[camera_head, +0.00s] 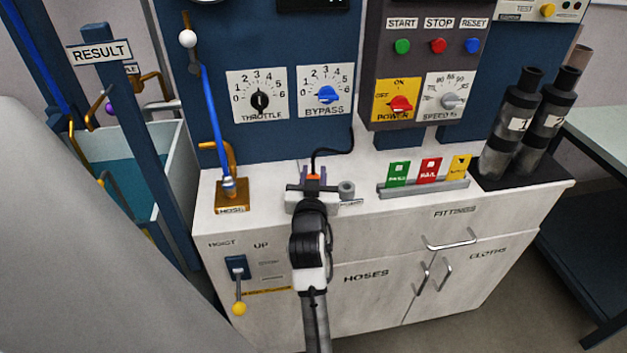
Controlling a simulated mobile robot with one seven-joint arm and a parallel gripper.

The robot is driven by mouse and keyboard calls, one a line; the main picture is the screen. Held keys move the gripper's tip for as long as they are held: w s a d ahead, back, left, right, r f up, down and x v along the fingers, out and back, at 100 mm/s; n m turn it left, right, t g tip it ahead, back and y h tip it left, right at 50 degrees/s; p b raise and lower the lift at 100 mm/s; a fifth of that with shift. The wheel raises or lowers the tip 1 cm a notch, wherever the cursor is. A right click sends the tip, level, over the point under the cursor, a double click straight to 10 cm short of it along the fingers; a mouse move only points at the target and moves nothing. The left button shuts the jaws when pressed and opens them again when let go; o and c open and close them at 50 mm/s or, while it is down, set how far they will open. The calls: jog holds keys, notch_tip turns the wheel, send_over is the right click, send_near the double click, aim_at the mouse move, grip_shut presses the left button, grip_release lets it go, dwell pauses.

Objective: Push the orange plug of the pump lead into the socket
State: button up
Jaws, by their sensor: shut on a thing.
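My gripper (312,182) is over the white counter top, in front of the blue panel, seen from behind. The black pump lead (333,150) runs from the plug up and right towards the blue panel. A small grey round fitting (347,188) stands on the counter just right of my gripper, by a small label too small to read. I cannot tell whether it is the socket. My gripper and wrist hide the counter directly below the plug.
A blue hose (212,115) rises from the HOSE block (232,197) on the left. Green, red and yellow cards stand in a grey rack (425,188) on the right. Dark cylinders (512,125) stand at the right end. The counter between the block and my gripper is clear.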

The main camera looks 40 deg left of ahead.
jog(key=shift+r, duration=0.1)
notch_tip(320, 180, up, 19)
jog(key=w+d+f+p, duration=0.3)
jog(key=w+d+f, duration=0.2)
jog(key=f, duration=0.4)
jog(key=shift+w+f, duration=0.35)
jog(key=shift+w, duration=0.2)
jog(key=shift+d+p, duration=0.1)
jog(key=shift+p, duration=0.25)
jog(key=shift+f+b, duration=2.15)
jog(key=shift+f, duration=0.75)
jog(key=shift+f+b, duration=1)
jog(key=shift+f, duration=1)
jog(key=o, duration=1)
jog(key=shift+o, duration=0.2)
